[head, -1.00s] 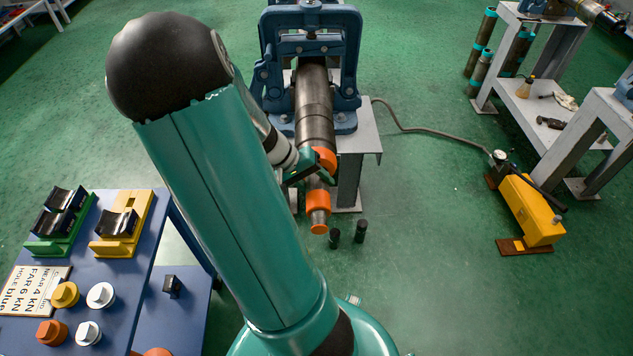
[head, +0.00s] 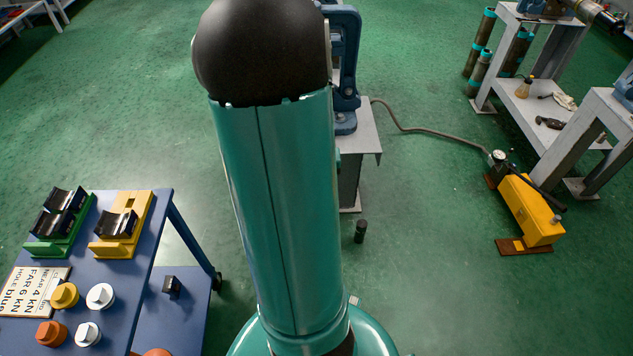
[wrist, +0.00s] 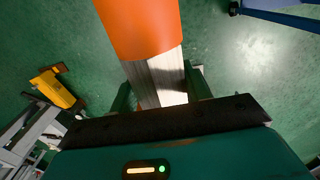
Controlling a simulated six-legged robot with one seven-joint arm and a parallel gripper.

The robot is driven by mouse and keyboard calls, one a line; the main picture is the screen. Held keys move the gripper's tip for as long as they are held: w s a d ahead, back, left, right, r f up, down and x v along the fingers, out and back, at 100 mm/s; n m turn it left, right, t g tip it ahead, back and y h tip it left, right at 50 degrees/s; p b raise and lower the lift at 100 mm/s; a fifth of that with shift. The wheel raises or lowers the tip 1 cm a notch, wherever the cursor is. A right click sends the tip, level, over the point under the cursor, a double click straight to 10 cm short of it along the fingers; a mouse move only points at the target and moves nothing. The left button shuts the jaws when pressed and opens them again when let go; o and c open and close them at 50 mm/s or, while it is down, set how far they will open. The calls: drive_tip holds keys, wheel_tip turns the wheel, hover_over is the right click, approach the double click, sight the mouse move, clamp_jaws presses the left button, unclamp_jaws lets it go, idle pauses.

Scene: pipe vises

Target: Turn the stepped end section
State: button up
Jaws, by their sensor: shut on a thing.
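In the wrist view, the stepped end section shows a wide orange part (wrist: 142,25) and a narrower grey, flat-sided part (wrist: 158,78). My gripper (wrist: 160,92) is shut on the grey part, with one dark green finger on each side. The far tip of the section is hidden behind the gripper body. In the head view, my arm covers the pipe, the end section and my gripper. Only the right side of the blue pipe vise (head: 346,60) shows past the arm.
A grey stand (head: 358,150) carries the vise. A yellow pump (head: 530,210) with a hose lies on the floor to the right. A blue table (head: 130,290) with blocks and caps stands at the left. A dark cylinder (head: 360,231) stands on the floor.

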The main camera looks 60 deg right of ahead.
idle(0.4)
drive_tip(key=o, duration=1)
drive_tip(key=shift+c, duration=0.2)
drive_tip(key=shift+r, duration=0.1)
wheel_tip(320, 180, up, 14)
drive_tip(key=shift+f, duration=0.2)
